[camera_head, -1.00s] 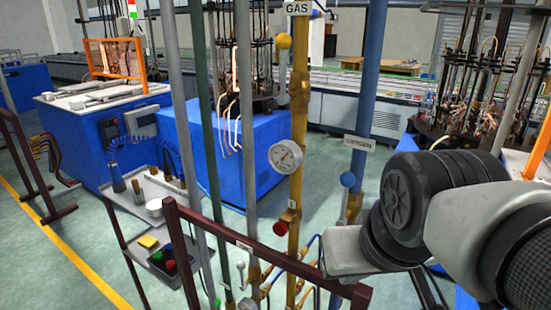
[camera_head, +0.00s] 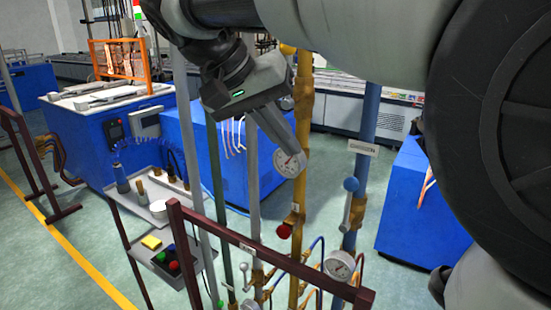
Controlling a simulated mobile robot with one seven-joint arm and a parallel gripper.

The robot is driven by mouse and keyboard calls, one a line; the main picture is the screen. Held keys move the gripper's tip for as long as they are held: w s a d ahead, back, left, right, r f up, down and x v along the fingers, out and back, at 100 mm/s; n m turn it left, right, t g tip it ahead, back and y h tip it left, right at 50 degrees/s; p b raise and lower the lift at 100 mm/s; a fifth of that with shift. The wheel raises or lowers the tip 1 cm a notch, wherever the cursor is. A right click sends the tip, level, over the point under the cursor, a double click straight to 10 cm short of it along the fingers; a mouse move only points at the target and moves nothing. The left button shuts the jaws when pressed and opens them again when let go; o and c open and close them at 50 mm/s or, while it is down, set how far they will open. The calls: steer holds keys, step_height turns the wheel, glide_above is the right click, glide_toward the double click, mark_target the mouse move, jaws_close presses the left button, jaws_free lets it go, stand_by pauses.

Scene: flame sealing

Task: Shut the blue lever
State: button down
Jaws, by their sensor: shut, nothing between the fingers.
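The blue lever (camera_head: 351,184) is a grey handle with a blue ball at its top end. It stands nearly upright along the blue pipe (camera_head: 366,120), right of centre. My gripper (camera_head: 292,148) hangs from the upper middle, pointing down and right. Its fingers are shut and empty. The fingertips appear in front of or beside the round gauge on the yellow pipe, up and left of the blue ball and apart from it in the picture.
The yellow pipe (camera_head: 302,110) carries a gauge (camera_head: 290,163) and a red knob (camera_head: 284,231). A dark red rail (camera_head: 260,248) crosses below, with another gauge (camera_head: 340,265) behind it. A grey shelf (camera_head: 160,205) stands left. My arm fills the upper right.

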steer(key=w+d+f, duration=0.2)
steer(key=d+f, duration=0.6)
steer(key=d, duration=0.1)
steer(key=shift+d+f+p, duration=0.15)
steer(key=shift+p, duration=0.2)
steer(key=shift+w, duration=0.1)
stand_by(0.3)
